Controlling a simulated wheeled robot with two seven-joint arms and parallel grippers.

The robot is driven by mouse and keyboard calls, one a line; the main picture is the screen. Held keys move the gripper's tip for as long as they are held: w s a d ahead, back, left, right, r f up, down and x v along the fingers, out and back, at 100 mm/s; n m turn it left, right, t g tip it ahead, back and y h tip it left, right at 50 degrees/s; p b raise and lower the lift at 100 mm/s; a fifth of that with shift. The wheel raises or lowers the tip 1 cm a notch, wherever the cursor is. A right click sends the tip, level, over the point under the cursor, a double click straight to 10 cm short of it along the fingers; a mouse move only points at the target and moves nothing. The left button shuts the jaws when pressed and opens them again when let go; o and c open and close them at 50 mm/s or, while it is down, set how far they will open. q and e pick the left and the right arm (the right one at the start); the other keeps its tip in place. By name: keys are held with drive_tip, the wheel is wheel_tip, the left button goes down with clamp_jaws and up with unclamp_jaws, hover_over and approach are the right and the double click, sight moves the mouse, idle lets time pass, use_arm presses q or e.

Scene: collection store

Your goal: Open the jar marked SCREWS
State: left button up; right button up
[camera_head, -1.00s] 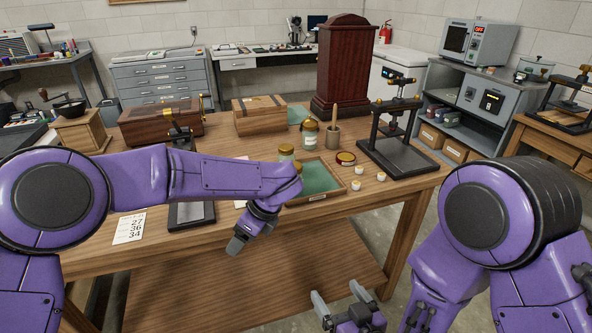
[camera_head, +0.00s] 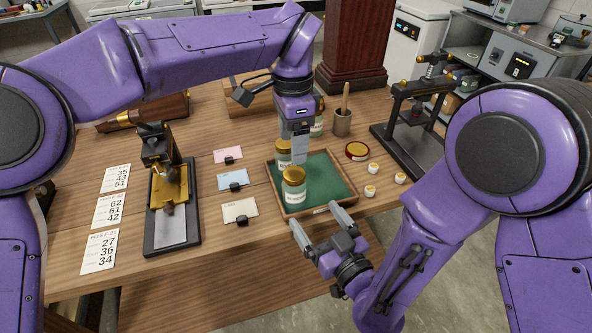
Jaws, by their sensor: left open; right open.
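Several glass jars with gold lids stand around the green-lined tray (camera_head: 263,186). The front jar (camera_head: 294,190) stands upright in it with its lid on. A second jar (camera_head: 283,150) stands behind and left of it, and a third (camera_head: 317,128) is farther back, partly hidden by my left arm. Their labels are too small to read. My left gripper (camera_head: 299,158) is open and points down, just above the front jar's lid in the picture; the depth gap is unclear. My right gripper (camera_head: 314,215) is open and empty at the tray's front edge, below the front jar.
A round gold-rimmed dish (camera_head: 357,151) and small white pots (camera_head: 370,191) lie right of the tray. A black press stand (camera_head: 410,140) and a mortar with pestle (camera_head: 342,122) stand behind. Cards (camera_head: 240,211) and a brass-topped device (camera_head: 170,195) are on the left.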

sight(300, 193)
use_arm(q)
drive_tip(key=shift+d+r, duration=0.15)
use_arm(e)
drive_tip(key=x, duration=0.9)
drive_tip(key=shift+w+r, duration=0.15)
drive_tip(key=shift+w, duration=0.15)
drive_tip(key=shift+w+a, duration=0.2)
drive_tip(key=shift+w, duration=0.1)
use_arm(q)
drive_tip(key=shift+s+r, duration=0.1)
use_arm(e)
drive_tip(key=shift+w+a+r, duration=0.1)
clamp_jaws()
use_arm(q)
drive_tip(key=m, duration=1.2)
drive_tip(key=shift+m, duration=0.4)
drive_tip(key=m, duration=0.5)
drive_tip(key=shift+m, duration=0.4)
drive_tip(key=m, duration=1.2)
drive_tip(key=shift+m, duration=0.3)
drive_tip(key=m, duration=2.2)
drive_tip(key=shift+f+m, duration=0.25)
drive_tip(key=shift+m, duration=0.15)
wheel_tip(300, 193, down, 8)
drive_tip(key=shift+r, duration=0.2)
